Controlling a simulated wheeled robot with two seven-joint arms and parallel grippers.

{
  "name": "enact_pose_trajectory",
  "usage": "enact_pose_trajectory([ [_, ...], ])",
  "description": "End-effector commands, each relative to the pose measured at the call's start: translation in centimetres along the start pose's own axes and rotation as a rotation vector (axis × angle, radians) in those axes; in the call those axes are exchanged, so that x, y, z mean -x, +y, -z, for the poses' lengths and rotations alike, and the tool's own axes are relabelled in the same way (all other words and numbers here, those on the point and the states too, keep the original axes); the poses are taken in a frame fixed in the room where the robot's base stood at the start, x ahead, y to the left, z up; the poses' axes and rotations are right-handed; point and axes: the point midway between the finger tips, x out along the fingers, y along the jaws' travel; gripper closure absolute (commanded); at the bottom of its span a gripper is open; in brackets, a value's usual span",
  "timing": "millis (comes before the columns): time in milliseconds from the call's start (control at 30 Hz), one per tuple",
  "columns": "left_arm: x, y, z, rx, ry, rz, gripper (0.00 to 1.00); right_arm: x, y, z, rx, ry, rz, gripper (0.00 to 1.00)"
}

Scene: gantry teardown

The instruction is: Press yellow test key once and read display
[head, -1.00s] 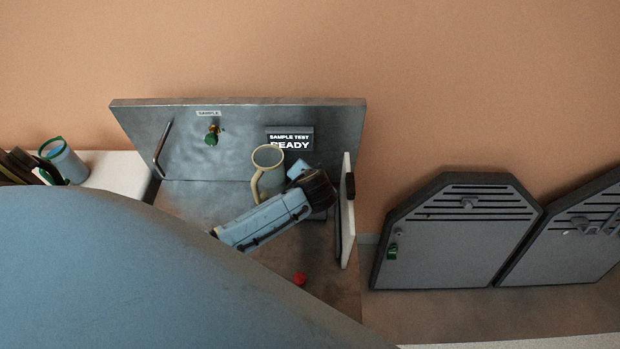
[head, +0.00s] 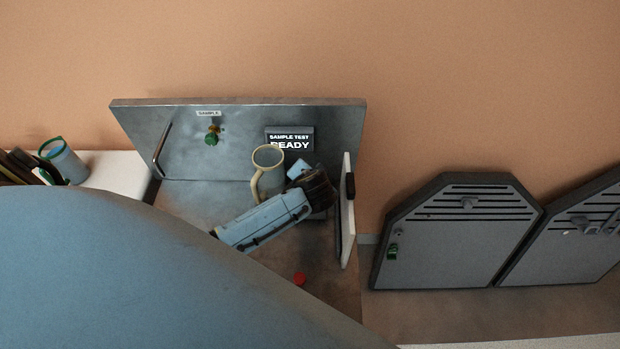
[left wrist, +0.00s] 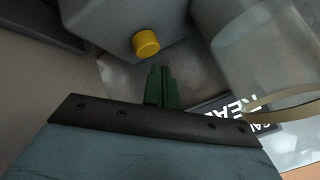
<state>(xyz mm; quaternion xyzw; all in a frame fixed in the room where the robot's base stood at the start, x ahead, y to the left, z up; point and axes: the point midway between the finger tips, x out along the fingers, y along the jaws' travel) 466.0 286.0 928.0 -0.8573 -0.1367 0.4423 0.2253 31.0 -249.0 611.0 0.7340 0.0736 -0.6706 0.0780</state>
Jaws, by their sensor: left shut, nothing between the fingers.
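The yellow test key (left wrist: 146,42) is a round button on a grey housing (left wrist: 115,20) in the left wrist view. My left gripper (left wrist: 161,70) has its green fingers shut and empty, just below the key in that picture, with a visible gap between them. In the head view my left wrist (head: 318,188) hides the key and the fingertips. The display (head: 289,139) on the back panel reads SAMPLE TEST READY, its lower line partly covered by a mug rim. The display also shows, cut off, in the left wrist view (left wrist: 238,108). My right gripper is out of view.
The grey mug with a cream rim and handle (head: 273,184) stands close beside my left wrist. A white upright panel (head: 347,220) stands right of it. A red button (head: 300,279) is in front. Dark vented panels (head: 460,240) lean at right.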

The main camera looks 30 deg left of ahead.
Motion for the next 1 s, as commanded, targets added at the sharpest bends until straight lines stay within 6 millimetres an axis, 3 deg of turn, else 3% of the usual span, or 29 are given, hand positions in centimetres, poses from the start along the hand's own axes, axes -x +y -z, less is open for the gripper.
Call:
enact_pose_trajectory([
  [1000,-0.64,0.46,-0.48,0.0,0.0,0.0,1.0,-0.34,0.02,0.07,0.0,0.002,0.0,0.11],
])
